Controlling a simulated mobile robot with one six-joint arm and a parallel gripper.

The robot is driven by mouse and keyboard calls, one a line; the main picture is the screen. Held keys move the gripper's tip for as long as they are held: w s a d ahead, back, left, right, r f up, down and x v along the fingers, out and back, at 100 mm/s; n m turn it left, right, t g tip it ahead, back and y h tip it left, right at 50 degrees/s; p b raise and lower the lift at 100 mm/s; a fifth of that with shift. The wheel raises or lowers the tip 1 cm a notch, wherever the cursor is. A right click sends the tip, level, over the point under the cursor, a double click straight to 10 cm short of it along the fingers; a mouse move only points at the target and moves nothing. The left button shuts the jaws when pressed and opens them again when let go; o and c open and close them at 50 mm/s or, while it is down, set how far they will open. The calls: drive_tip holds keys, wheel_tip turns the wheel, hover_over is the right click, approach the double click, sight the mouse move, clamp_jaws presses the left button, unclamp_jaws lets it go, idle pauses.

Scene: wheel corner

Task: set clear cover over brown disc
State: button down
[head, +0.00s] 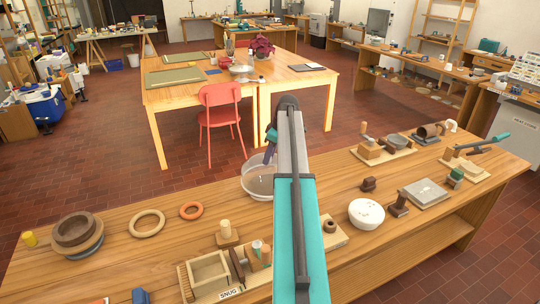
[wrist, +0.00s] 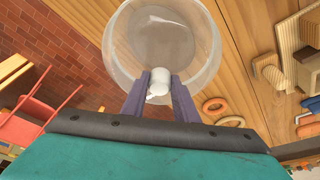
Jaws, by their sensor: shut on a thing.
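A clear cover (head: 258,176), a see-through round bowl shape, is at the far edge of the near workbench, just left of my arm. It also shows at the top of the wrist view (wrist: 205,45). My gripper (wrist: 158,88) is shut on the small white knob (wrist: 159,75) of the cover. In the head view my gripper (head: 270,154) is partly hidden by my arm. A grey-brown round face shows through the cover; I cannot tell whether it is the brown disc. I cannot tell whether the cover touches the bench.
Left on the bench are a brown round bowl (head: 75,229), a pale wooden ring (head: 147,223) and an orange ring (head: 191,210). A wooden tray (head: 208,269) stands in front. A white bowl (head: 366,213) is right of my arm. A red chair (head: 222,118) stands behind.

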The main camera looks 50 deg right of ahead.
sight(271, 163)
drive_tip(key=shift+f+b, duration=1.4)
drive_tip(key=shift+f, duration=1.8)
drive_tip(key=c, duration=1.3)
unclamp_jaws()
drive_tip(key=shift+c, duration=0.2)
drive_tip(key=shift+r, duration=0.1)
drive_tip(key=b+v, duration=0.3)
drive_tip(key=v, duration=1)
drive_tip(key=shift+s+r, duration=0.15)
drive_tip(key=shift+r, duration=0.15)
drive_tip(key=shift+r, duration=0.15)
